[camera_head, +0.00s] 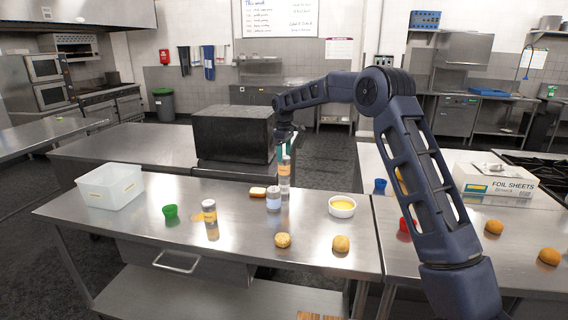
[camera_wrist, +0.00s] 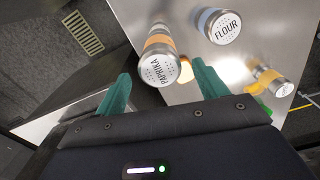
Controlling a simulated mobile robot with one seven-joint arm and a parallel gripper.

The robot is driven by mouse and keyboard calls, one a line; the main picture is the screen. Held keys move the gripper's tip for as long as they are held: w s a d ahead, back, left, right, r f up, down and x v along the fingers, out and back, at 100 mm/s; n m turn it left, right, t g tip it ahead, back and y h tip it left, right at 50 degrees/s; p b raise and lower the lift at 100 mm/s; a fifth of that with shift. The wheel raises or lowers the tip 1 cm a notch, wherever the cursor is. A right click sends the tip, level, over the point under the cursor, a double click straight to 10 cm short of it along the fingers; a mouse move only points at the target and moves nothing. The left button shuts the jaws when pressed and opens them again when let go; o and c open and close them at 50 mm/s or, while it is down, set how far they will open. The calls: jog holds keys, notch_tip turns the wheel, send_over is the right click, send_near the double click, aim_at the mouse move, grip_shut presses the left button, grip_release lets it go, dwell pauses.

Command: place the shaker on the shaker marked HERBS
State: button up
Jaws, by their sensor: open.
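A shaker with a lid marked PAPRIKA (camera_wrist: 160,68) and an orange-brown band is seen from above. In the head view it appears as the top of a tall upright column (camera_head: 285,172), which looks like one shaker on another. The lower shaker's label cannot be read, and I see no HERBS marking. My gripper (camera_wrist: 162,74) is open, its teal fingers on either side of the PAPRIKA lid with gaps. In the head view my gripper (camera_head: 284,149) is at the column's top. A blue-banded shaker marked FLOUR (camera_wrist: 224,27) stands beside the column, also in the head view (camera_head: 273,199).
A yellow-filled bowl (camera_head: 342,207) is right of the column. Two round buns (camera_head: 282,240) (camera_head: 341,244) lie in front. The steel table's front left is clear.

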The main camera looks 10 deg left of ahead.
jog(key=shift+r, duration=2.75)
jog(key=s+d+r+m+t, duration=0.1)
jog(key=s+d+r+m, duration=0.35)
jog(key=d, duration=0.65)
jog(key=s+d+r+m+t, duration=0.1)
jog(key=s+d+r, duration=0.5)
jog(key=d, duration=0.5)
jog(key=s+d+r+m, duration=0.25)
jog(key=s+d, duration=0.45)
jog(key=d, duration=0.4)
jog(key=s+d+f+m+t, duration=0.1)
jog(key=s+d+f+m, duration=0.1)
jog(key=s+d, duration=0.4)
jog(key=s+d+f+m, duration=0.3)
jog(key=s+d, duration=0.3)
jog(key=s, duration=0.5)
jog(key=s+d+f+m+t, duration=0.1)
jog(key=s+d+f, duration=0.3)
jog(key=s, duration=0.5)
jog(key=shift+s+d+f+m+t, duration=0.3)
jog(key=shift+d+m, duration=0.6)
